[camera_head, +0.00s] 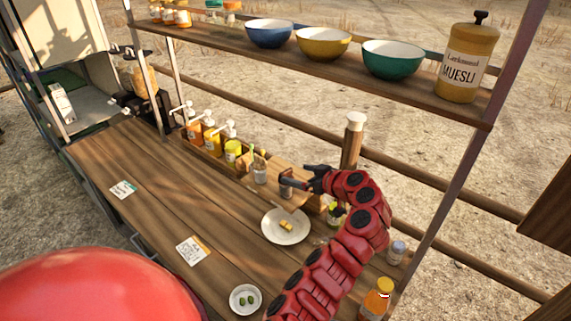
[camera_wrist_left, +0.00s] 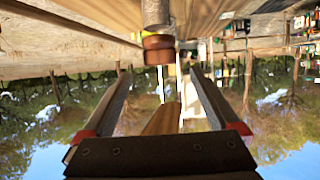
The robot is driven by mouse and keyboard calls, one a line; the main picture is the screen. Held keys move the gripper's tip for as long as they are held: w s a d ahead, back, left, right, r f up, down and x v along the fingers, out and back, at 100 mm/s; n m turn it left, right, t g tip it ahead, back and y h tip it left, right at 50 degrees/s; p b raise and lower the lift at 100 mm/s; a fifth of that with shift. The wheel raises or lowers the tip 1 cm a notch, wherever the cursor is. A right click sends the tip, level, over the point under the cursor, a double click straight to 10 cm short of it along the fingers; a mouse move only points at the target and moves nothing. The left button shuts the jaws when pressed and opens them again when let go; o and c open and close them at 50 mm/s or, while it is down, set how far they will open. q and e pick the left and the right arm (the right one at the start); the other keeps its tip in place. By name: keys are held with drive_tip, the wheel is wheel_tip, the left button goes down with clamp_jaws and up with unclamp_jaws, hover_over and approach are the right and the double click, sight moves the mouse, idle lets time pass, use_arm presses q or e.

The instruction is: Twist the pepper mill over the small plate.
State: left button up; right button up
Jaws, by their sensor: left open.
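A small brown and grey cylinder, seemingly the pepper mill (camera_head: 286,178), stands on the counter beyond the white plate. My left gripper (camera_head: 302,184) is open, its fingers pointing left toward the mill. In the left wrist view the mill's brown top (camera_wrist_left: 158,48) shows just beyond and between the open fingertips (camera_wrist_left: 160,78), and no grip on it shows. A white plate (camera_head: 270,232) with yellow pieces lies in front of the mill. A smaller white dish (camera_head: 236,308) with green bits is nearer; I cannot tell which is the small plate. My right gripper is not in view.
Pump bottles (camera_head: 212,137) stand in a wooden tray, beside a small cup of utensils (camera_head: 259,175). A shelf with bowls (camera_head: 324,42) hangs above. The counter's left middle has only cards (camera_head: 193,250).

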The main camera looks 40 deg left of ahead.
sight(286, 171)
use_arm(q)
drive_tip(key=p+x, duration=0.2)
drive_tip(key=x, duration=0.3)
drive_tip(key=shift+a+r, duration=0.15)
drive_tip(key=shift+r, duration=0.05)
drive_tip(key=shift+w+a+f, duration=0.2)
drive_tip(key=shift+a+f, duration=0.2)
drive_tip(key=shift+a, duration=0.15)
